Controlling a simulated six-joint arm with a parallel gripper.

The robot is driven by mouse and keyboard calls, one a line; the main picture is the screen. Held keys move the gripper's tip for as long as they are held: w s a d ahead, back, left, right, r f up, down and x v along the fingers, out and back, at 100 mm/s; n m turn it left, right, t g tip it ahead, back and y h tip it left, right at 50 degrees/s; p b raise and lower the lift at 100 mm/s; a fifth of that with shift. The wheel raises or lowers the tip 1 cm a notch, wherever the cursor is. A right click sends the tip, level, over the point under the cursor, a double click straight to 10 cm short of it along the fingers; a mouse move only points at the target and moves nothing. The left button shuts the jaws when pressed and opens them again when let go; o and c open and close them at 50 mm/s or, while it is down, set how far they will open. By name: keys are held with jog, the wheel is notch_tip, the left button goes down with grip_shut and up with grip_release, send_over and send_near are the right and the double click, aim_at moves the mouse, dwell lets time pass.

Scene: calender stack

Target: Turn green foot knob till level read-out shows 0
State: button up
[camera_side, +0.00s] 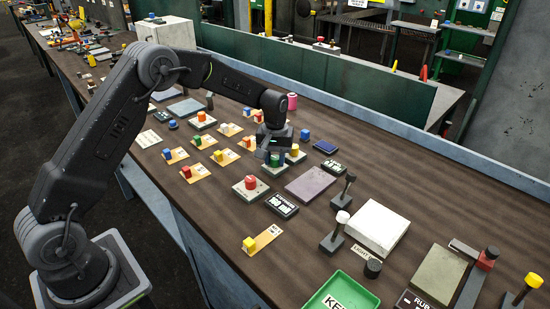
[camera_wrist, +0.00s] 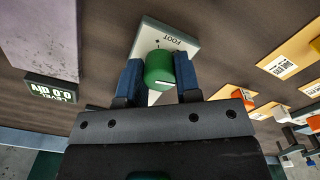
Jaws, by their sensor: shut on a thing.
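The green foot knob (camera_wrist: 159,72) stands on a pale plate (camera_wrist: 150,35) marked FOOT in the wrist view. My gripper (camera_wrist: 160,78) is shut on the knob, with one blue finger against each side. A short white mark shows on the knob's near edge. The level read-out (camera_wrist: 52,90) is a dark plate at the left of the wrist view; its text is upside down and appears to read 0.0 div. The read-out (camera_side: 333,166) is too small to read there.
A purple-grey slab (camera_side: 311,183) lies beside the foot plate. A red knob on a pale plate (camera_side: 251,184) stands close in front. Several small coloured blocks on orange cards (camera_side: 197,172) lie at the left. A white block (camera_side: 377,230) and levers stand to the right.

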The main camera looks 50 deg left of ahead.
aim_at(275, 157)
jog(key=o, duration=0.9)
jog(key=shift+o, duration=0.2)
notch_tip(275, 157, up, 14)
